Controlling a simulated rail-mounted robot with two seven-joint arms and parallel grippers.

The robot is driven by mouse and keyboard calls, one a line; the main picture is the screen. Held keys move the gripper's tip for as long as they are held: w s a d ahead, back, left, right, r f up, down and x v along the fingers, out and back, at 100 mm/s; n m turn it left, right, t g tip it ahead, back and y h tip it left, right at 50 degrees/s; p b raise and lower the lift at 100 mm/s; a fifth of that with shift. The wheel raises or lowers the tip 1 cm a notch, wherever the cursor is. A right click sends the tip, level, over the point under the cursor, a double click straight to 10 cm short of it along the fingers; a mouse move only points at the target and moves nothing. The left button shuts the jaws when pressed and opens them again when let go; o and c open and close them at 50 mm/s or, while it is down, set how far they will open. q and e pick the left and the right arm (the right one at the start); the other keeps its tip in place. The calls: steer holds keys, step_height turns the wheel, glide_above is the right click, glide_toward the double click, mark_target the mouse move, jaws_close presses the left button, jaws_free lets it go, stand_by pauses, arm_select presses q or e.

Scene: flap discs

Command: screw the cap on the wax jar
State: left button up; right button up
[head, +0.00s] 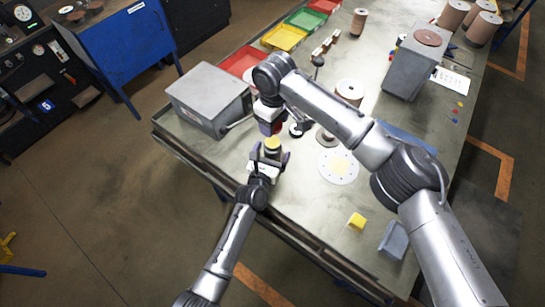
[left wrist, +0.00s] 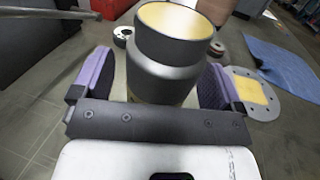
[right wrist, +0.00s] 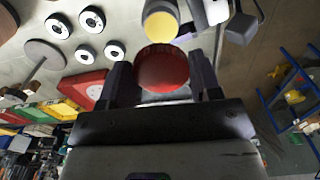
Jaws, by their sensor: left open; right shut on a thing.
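The wax jar (head: 272,144) is a dark grey jar with yellow wax in its open mouth. It stands upright near the table's front-left edge. My left gripper (head: 269,159) is open, its purple-padded fingers on either side of the jar; the left wrist view shows the jar (left wrist: 170,65) between them with gaps at the sides. My right gripper (head: 267,124) is shut on the red cap (right wrist: 162,70), holding it above the table just beyond the jar. In the right wrist view the jar's yellow top (right wrist: 160,25) shows beyond the cap, apart from it.
A grey box (head: 208,95) stands left of the grippers. A pale disc (head: 338,166), a yellow block (head: 357,221) and a blue-grey angled piece (head: 394,240) lie to the right. Coloured bins (head: 284,37) line the far-left edge. The table's front is mostly clear.

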mark_target(274, 143)
arm_select(q)
steer(key=shift+w+d, duration=0.15)
steer(key=shift+w, duration=0.15)
steer(key=shift+c, duration=0.2)
steer(key=c, duration=1.3)
arm_select(e)
steer(key=shift+f, duration=2.55)
steer(key=shift+f, duration=0.1)
steer(key=shift+f, duration=0.75)
steer(key=shift+f, duration=0.55)
